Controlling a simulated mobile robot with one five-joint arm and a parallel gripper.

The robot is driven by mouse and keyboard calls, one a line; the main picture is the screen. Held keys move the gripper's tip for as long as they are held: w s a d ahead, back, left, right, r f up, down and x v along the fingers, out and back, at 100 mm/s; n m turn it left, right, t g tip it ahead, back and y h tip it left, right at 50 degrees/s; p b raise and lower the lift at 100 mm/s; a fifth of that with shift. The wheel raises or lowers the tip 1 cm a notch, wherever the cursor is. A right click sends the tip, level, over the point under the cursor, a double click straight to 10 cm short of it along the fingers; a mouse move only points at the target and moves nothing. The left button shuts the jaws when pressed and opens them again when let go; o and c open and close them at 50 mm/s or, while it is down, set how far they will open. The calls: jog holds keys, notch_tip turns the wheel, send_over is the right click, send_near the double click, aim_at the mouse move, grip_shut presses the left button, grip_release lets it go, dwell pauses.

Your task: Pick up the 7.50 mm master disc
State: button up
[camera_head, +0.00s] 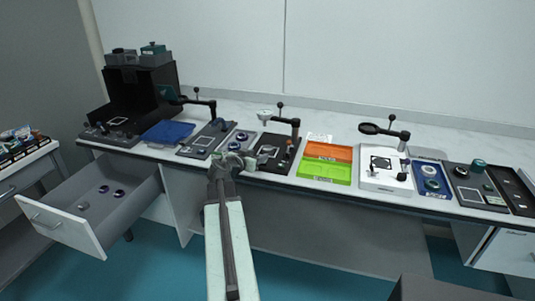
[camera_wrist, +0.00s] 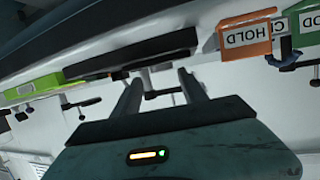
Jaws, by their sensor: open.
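I cannot tell which thing is the 7.50 mm master disc; no such label is readable. Small dark round pieces (camera_head: 118,194) lie in the open drawer (camera_head: 140,206) at the left. A blue-ringed round piece sits on a blue tray (camera_head: 432,181) at the right of the bench. Another round piece (camera_head: 240,138) lies on a grey tray behind my gripper (camera_head: 233,160). My gripper is at the bench's front edge, apart from the drawer pieces. In the wrist view my gripper (camera_wrist: 159,86) is open, with nothing seen held between its fingers.
The long bench carries a black block (camera_head: 140,90), a blue mat (camera_head: 168,132), an orange tray (camera_head: 328,151), a green tray (camera_head: 325,172) and stands with arms, including a magnifier (camera_head: 370,128).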

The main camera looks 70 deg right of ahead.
aim_at(266, 149)
jog(key=shift+b+x, duration=0.3)
jog(key=shift+x, duration=0.85)
jog(key=shift+d, duration=0.25)
jog(key=x, duration=0.5)
jog(key=shift+r+b, duration=0.3)
jog(key=shift+r, duration=0.2)
grip_shut()
